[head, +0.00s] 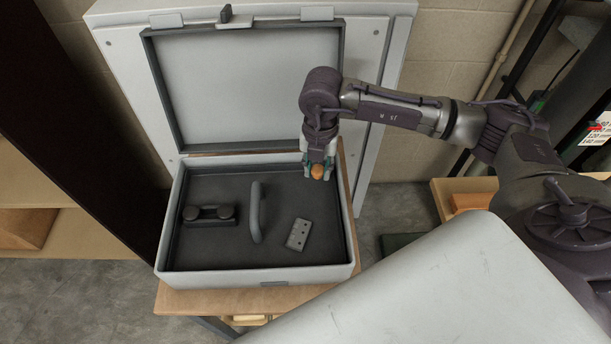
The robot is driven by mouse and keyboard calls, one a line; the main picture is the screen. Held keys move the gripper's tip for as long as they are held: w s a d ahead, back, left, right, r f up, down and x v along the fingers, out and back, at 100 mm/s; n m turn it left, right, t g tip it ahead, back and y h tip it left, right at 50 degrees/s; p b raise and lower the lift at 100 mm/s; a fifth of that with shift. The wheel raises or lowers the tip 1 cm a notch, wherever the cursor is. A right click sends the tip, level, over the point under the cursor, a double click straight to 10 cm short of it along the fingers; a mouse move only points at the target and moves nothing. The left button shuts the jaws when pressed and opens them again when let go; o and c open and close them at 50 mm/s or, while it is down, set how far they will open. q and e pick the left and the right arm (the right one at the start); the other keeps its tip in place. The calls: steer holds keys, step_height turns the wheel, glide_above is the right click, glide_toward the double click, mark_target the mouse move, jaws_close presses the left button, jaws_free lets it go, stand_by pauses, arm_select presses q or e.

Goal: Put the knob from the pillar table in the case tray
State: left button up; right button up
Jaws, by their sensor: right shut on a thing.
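The case (263,274) stands open on a small wooden table, its lid (247,80) tilted up at the back. Its dark tray (215,252) holds several parts. My right gripper (318,174) points down over the right rear part of the tray. It is shut on the orange-brown knob (317,171), which shows between the fingertips. I cannot tell how far the knob is above the tray floor. My left gripper is not in view.
In the tray lie a black two-knobbed part (209,214), a grey curved handle (257,212) and a grey plate with holes (298,234). The tray's right rear area is free around them. A white panel (385,75) stands behind the case.

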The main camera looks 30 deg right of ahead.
mark_target(309, 190)
steer(key=shift+w+a+f, duration=0.2)
steer(key=shift+a+f, duration=0.1)
steer(key=shift+a, duration=0.15)
steer(key=shift+w+a+f, duration=0.15)
steer(key=shift+a+f, duration=0.1)
steer(key=shift+a, duration=0.15)
steer(key=shift+a+f+p, duration=0.1)
steer(key=shift+f+p, duration=0.15)
steer(key=shift+p, duration=0.1)
step_height(309, 190, down, 4)
steer(key=shift+r+p, duration=0.15)
steer(key=shift+p, duration=0.5)
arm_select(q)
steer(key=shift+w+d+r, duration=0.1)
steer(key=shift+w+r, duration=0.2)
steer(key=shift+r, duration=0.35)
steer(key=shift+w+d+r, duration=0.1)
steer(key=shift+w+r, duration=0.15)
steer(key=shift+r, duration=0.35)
arm_select(e)
steer(key=o, duration=0.8)
steer(key=shift+c, duration=0.2)
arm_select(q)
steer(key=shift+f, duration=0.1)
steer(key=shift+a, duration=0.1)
